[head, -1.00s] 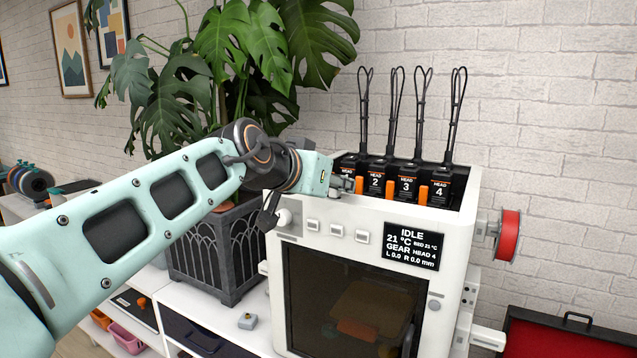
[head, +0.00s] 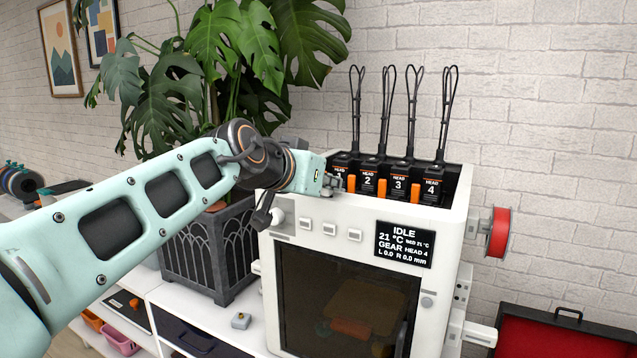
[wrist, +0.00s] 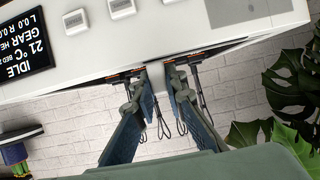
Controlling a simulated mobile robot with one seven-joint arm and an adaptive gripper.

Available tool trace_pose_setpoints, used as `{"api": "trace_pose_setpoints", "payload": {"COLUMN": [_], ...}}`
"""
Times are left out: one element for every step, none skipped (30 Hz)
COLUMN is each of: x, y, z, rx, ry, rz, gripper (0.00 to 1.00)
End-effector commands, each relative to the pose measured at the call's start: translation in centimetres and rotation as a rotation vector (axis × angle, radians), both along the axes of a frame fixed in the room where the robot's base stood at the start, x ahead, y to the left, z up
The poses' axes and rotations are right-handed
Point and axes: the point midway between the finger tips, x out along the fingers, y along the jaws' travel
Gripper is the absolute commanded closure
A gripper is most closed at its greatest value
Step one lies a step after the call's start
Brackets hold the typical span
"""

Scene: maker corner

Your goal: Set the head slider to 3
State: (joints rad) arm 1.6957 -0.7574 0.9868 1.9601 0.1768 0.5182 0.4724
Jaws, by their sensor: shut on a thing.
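The white printer (head: 340,257) stands on the right with a row of black heads along its open top. The labels of HEAD 2 (head: 368,181), HEAD 3 (head: 398,184) and HEAD 4 (head: 431,190) are readable; HEAD 1 is partly covered by my gripper. My gripper (head: 336,182) is at the top front rim, by the left end of the row. Its two fingers also show in the wrist view (wrist: 158,78), at the rim. The display (head: 404,244) reads IDLE and GEAR HEAD 4.
Upright orange tabs (head: 381,188) stand between the heads, close to my gripper's right. Black cable loops (head: 412,105) rise above them. A leafy plant (head: 215,60) in a dark planter (head: 208,255) is at the left. A red spool (head: 498,232) juts from the printer's right side.

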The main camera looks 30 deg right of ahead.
Motion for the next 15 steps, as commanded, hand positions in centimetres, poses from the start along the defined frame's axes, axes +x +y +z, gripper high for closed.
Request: {"api": "trace_pose_setpoints", "payload": {"x": [0.3,0.5,0.9,1.2,1.5,1.9,2.1,2.3,2.5,2.6,2.6,2.6,2.6,2.6,2.6], "y": [0.1,0.3,0.5,0.7,0.8,1.0,1.2,1.3,1.4,1.5,1.5,1.5,1.5,1.5,1.5], "z": [0.0,-0.1,-0.2,-0.1,-0.1,-0.1,-0.1,-0.1,-0.1,0.0,0.0,0.0,0.1,0.1,0.1], "rx": [-0.001,-0.002,-0.002,-0.003,-0.003,-0.003,-0.004,-0.002,-0.002,-0.001,-0.001,-0.001,-0.001,-0.001,-0.001], "ry": [-0.001,-0.001,0.0,0.0,0.0,0.0,0.0,0.0,-0.001,-0.002,-0.002,-0.002,-0.002,-0.002,-0.002], "rz": [0.001,0.001,0.002,0.002,0.002,0.002,0.001,0.0,0.0,0.0,0.0,0.0,0.0,0.0,0.0], "gripper": [1.0,1.0,1.0,1.0,1.0,1.0,1.0,1.0,1.0,1.0,1.0,1.0,1.0,1.0,1.0]}}
